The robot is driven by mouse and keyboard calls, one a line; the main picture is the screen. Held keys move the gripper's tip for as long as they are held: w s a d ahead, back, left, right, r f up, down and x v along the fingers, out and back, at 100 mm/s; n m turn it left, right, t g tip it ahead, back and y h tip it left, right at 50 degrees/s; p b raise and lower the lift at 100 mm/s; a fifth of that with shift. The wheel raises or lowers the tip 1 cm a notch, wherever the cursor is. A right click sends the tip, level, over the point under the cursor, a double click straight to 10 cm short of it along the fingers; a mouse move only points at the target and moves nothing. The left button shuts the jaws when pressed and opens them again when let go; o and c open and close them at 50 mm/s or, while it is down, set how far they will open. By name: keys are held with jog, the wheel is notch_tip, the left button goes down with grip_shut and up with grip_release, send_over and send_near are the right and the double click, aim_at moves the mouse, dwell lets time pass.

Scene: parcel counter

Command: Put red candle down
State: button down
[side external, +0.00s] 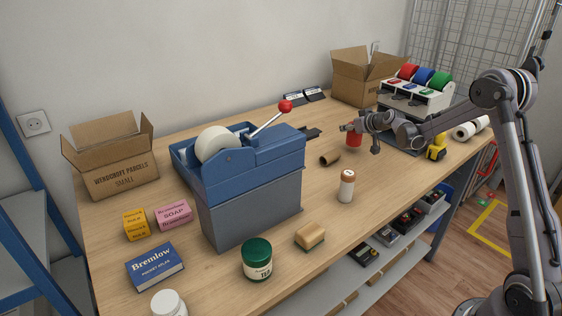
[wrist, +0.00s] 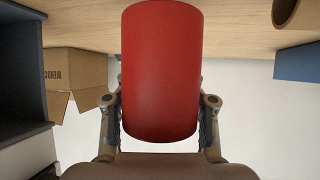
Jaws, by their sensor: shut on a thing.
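The red candle (side external: 354,140) is a plain red cylinder above the right-hand part of the wooden counter. In the wrist view the red candle (wrist: 160,70) fills the middle, upright between my two fingers. My gripper (side external: 352,128) is shut on it, with a finger against each side; it also shows in the wrist view (wrist: 160,112). The candle's lower end is close to the counter (side external: 290,215), but I cannot tell whether it touches.
A brown tube (side external: 330,159) lies left of the candle, and a white bottle (side external: 346,187) stands in front. The blue dispenser (side external: 250,185) is farther left. A cardboard box (side external: 360,78) and a tape rack (side external: 418,97) stand behind.

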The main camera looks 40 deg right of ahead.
jog(key=shift+f, duration=1.4)
jog(key=c, duration=0.6)
grip_release()
jog(key=shift+f, duration=0.1)
